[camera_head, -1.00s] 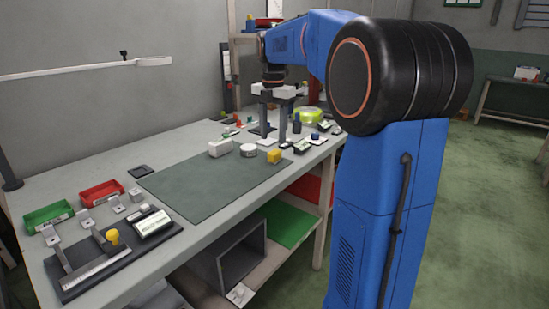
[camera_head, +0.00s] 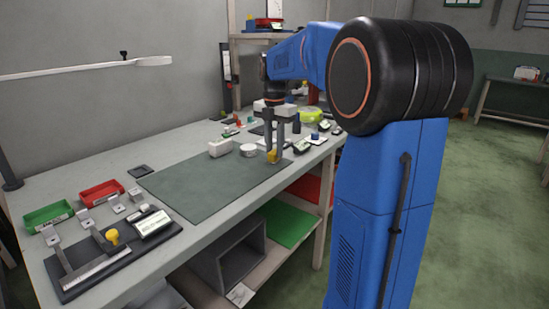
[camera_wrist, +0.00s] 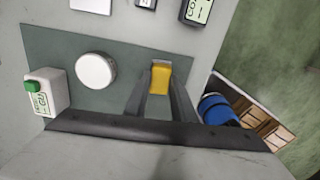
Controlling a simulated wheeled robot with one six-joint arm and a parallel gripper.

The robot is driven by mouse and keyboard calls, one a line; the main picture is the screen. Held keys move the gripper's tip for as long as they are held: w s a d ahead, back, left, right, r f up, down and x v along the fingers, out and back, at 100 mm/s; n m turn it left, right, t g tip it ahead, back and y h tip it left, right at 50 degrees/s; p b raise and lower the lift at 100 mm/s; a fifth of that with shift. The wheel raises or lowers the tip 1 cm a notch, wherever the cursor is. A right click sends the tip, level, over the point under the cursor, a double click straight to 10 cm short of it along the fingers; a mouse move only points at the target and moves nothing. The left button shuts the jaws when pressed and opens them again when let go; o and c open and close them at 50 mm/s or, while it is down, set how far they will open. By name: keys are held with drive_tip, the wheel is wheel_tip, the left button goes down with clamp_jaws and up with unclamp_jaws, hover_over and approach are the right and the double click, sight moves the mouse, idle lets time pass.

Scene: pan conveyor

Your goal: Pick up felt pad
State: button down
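No piece is plainly recognisable as a felt pad. A small yellow block (camera_head: 272,157) lies near the front right of the dark green mat. In the wrist view the yellow block (camera_wrist: 160,80) shows a pale strip at its far edge. My gripper (camera_head: 273,150) is low over it, pointing down. In the wrist view the fingers of my gripper (camera_wrist: 160,97) are apart, one on each side of the block. They look open, but whether they touch it is unclear. In the head view the fingers partly hide the block.
Several small items stand beyond. Red (camera_head: 101,191) and green (camera_head: 48,217) trays are at the left. The mat's middle is clear.

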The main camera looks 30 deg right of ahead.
sight(274, 151)
drive_tip(key=shift+r, duration=0.1)
wheel_tip(274, 151, up, 10)
idle(0.6)
drive_tip(key=c, duration=2.2)
unclamp_jaws()
drive_tip(key=shift+c, duration=1.2)
